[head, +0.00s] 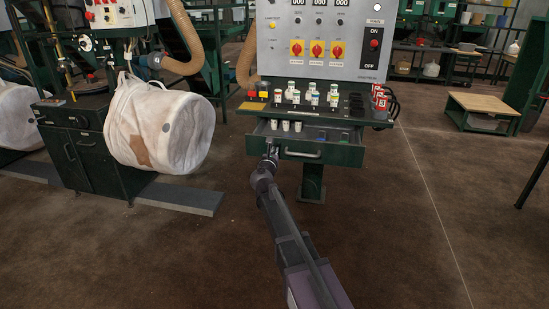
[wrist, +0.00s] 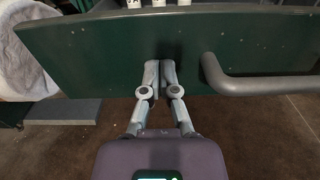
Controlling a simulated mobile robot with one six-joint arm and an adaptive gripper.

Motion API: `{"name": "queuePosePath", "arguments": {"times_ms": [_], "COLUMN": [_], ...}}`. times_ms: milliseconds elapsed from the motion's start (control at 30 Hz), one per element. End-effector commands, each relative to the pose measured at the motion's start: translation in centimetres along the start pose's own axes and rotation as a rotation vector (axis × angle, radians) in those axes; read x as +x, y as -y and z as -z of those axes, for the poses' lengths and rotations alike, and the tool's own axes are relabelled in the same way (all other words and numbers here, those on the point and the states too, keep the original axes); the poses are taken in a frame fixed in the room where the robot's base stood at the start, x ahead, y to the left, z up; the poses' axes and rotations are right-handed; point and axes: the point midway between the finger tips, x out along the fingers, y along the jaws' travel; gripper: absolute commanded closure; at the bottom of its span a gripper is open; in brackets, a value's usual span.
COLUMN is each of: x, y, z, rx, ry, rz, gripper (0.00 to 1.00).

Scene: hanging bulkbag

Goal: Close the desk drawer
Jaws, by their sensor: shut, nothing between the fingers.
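The desk drawer (head: 331,153) is a dark green drawer below the control desk. It stands partly open, with small white cups (head: 285,126) and darker items showing inside. Its grey bar handle (head: 302,154) is at the middle of the front, and the handle also shows at the right in the wrist view (wrist: 262,87). My gripper (head: 271,150) is at the left part of the drawer front. In the wrist view my gripper (wrist: 160,68) is shut and empty, its fingertips at the green drawer front (wrist: 95,50), left of the handle. I cannot tell for sure whether they touch it.
The desk top (head: 345,114) holds several small bottles. A control panel (head: 325,45) with red and yellow switches rises behind. A white bulk bag (head: 170,130) hangs at the left by a green cabinet (head: 75,155).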

Motion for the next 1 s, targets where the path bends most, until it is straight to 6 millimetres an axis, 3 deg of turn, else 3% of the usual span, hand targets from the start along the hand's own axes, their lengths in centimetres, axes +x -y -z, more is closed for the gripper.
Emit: {"name": "queuePosePath", "arguments": {"times_ms": [33,100,500,700,1000], "x": [1.8,3.6,13.7,16.6,17.8], "y": [-0.2,-0.2,0.0,0.0,0.2], "z": [0.0,0.0,0.0,0.0,0.0], "rx": [0.000,0.000,0.000,0.000,-0.001], "ry": [0.000,0.000,0.000,0.000,0.000], "rz": [0.002,0.001,0.002,0.002,0.002], "gripper": [1.00,1.00,1.00,1.00,1.00]}}
